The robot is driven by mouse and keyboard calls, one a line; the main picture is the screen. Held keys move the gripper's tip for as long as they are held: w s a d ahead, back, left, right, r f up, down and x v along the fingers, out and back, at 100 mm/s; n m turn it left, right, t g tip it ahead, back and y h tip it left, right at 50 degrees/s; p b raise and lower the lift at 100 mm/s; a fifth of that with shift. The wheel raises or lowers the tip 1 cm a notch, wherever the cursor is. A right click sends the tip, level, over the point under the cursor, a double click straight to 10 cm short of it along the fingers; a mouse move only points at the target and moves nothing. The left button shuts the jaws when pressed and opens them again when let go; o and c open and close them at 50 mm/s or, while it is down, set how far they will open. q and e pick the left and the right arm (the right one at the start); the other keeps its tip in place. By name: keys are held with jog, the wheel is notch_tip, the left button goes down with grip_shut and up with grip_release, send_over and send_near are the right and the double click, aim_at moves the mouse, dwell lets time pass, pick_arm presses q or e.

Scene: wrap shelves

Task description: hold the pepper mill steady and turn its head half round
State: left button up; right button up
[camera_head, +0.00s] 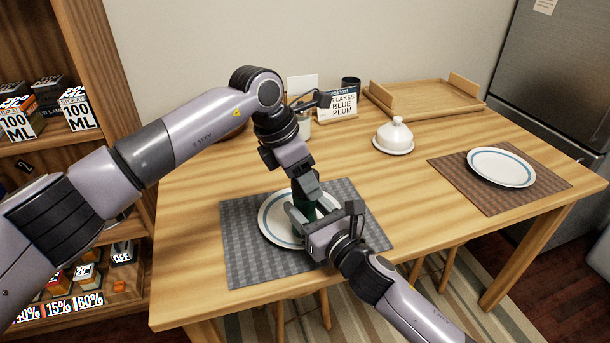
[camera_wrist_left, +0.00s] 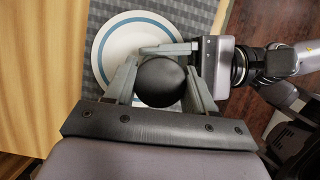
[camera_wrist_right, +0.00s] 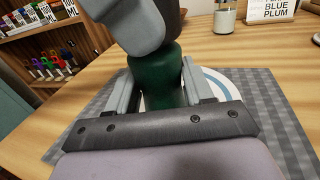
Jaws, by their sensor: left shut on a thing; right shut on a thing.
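The pepper mill has a dark green body (camera_wrist_right: 160,72) and a round black head (camera_wrist_left: 162,80). It is upright over a white plate with a blue ring (camera_head: 268,226) on a grey checked mat (camera_head: 240,262). Its base is hidden, so I cannot tell whether it touches the plate. My left gripper (camera_head: 306,188) comes from above and is shut on the head, with a finger on each side in the left wrist view. My right gripper (camera_head: 303,218) comes in low from the front right and is shut on the green body.
A second plate (camera_head: 501,167) lies on a brown mat (camera_head: 455,167) at right. A stocked shelf (camera_head: 125,150) is at left. Bare tabletop surrounds the grey mat.

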pick_arm(q)
jog(key=m+g, duration=0.1)
jog(key=m, duration=0.3)
jog(key=shift+g, duration=0.4)
jog(key=shift+w+m+g, duration=0.1)
jog(key=shift+m+g, duration=0.8)
jog(key=shift+m, duration=1.7)
jog(key=shift+m, duration=0.4)
jog(key=o, duration=1)
